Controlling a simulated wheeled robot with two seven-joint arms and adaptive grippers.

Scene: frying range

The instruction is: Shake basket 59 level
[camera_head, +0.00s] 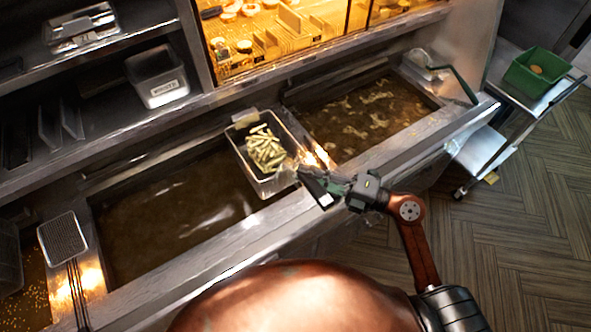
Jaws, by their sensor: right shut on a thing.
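A metal basket (287,181) filled with pale fries (264,148) is over the right end of the left oil vat (150,235), beside the divider between the two vats. I cannot read the number 59 on it. My right gripper (338,187) is at the basket's near right end, shut on its handle; the fingers partly hide the grip. A dark piece with a white label (325,200) shows at the grip. The basket looks roughly level, but its exact tilt and its height over the oil are hard to tell. My left gripper is out of view.
A mesh skimmer (62,238) lies at the left. A lit display case (280,30) stands behind. A cart with a green bin (538,74) is at right.

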